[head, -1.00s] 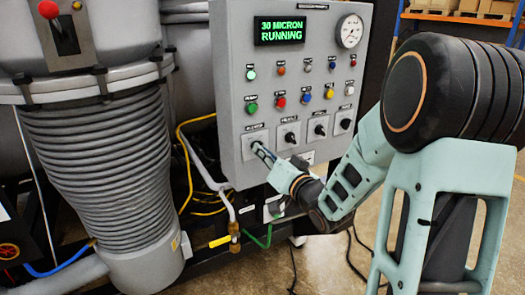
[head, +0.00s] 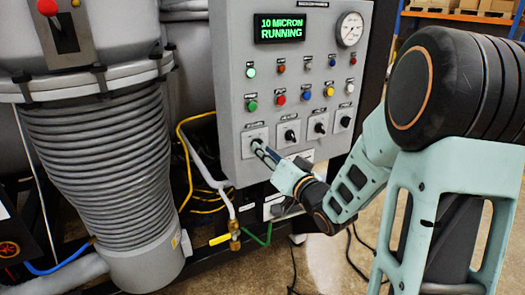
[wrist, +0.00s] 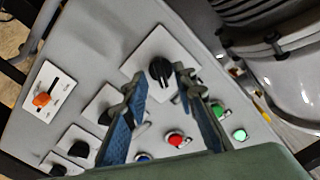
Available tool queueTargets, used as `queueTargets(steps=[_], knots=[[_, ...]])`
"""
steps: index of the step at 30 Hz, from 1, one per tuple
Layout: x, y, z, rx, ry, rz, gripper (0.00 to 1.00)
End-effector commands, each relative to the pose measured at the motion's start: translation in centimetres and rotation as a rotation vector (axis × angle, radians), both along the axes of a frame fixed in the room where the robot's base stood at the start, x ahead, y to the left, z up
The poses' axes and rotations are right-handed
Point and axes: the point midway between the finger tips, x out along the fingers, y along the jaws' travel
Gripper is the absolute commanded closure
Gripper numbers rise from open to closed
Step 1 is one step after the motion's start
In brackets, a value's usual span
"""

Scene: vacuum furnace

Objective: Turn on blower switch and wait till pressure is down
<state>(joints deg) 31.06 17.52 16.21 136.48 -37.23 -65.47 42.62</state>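The grey control panel (head: 232,95) has a lit display (head: 279,28) that reads "10 MICRON RUNNING". The leftmost black rotary switch (head: 256,141) of the bottom row is partly hidden by my fingers in the head view; its label is too small to read surely. My gripper (head: 262,150) is at this switch. In the wrist view the black knob (wrist: 160,72) on its white plate lies between and just past the two fingertips of my gripper (wrist: 156,83). The fingers are apart; contact with the knob cannot be made out.
A round pressure gauge (head: 349,29) sits at the panel's upper right. Coloured buttons and lamps, such as a red button (head: 280,100), lie above the switches. Other black switches (head: 291,135) are to the right. A ribbed grey bellows (head: 95,165) stands at left.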

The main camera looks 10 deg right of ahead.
Motion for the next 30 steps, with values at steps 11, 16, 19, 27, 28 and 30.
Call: queueTargets(steps=[11,16,19,27,28,30], knots=[[-5.4,-1.8,0.0,0.000,0.001,-0.002,0.75],[-5.9,-1.8,0.0,0.000,0.002,0.001,0.75],[-5.9,-1.8,0.0,0.000,0.002,0.001,0.75],[-5.3,-2.4,-0.6,-0.061,0.028,-0.029,0.75],[-5.1,-2.6,-0.8,-0.085,0.039,-0.040,0.75],[-4.5,-3.4,-1.5,-0.159,0.074,-0.075,0.75]])
